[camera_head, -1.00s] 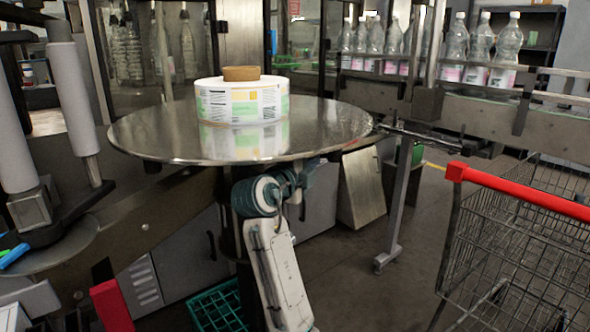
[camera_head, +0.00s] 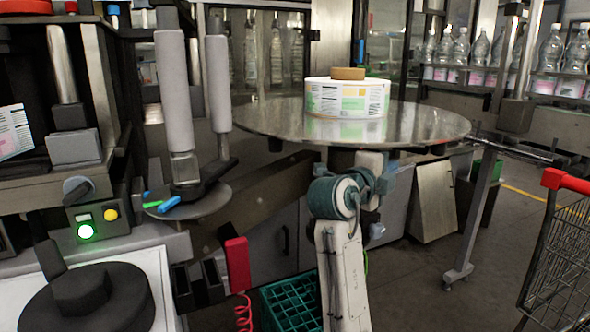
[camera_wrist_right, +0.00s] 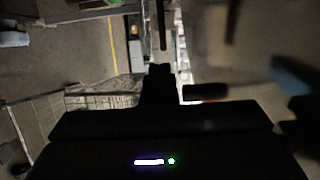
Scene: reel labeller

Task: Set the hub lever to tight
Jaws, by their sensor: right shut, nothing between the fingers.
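A blue lever (camera_head: 170,206) shows on the grey disc (camera_head: 215,199) at the foot of the white rollers, left of centre in the head view. A small green piece with a blue end (camera_head: 151,204) lies beside it at the disc's left edge. I see no markings that tell which way is tight. My right gripper (camera_head: 384,178) is beneath the round steel table, right of the disc and well apart from the lever. It is shut and empty; its fingertips are largely hidden. The dark wrist view shows part of it (camera_wrist_right: 160,80). My left gripper is not in view.
The round table (camera_head: 425,125) carries a label reel (camera_head: 347,97). A green crate (camera_head: 290,303) is on the floor. A shopping cart (camera_head: 565,255) stands right.

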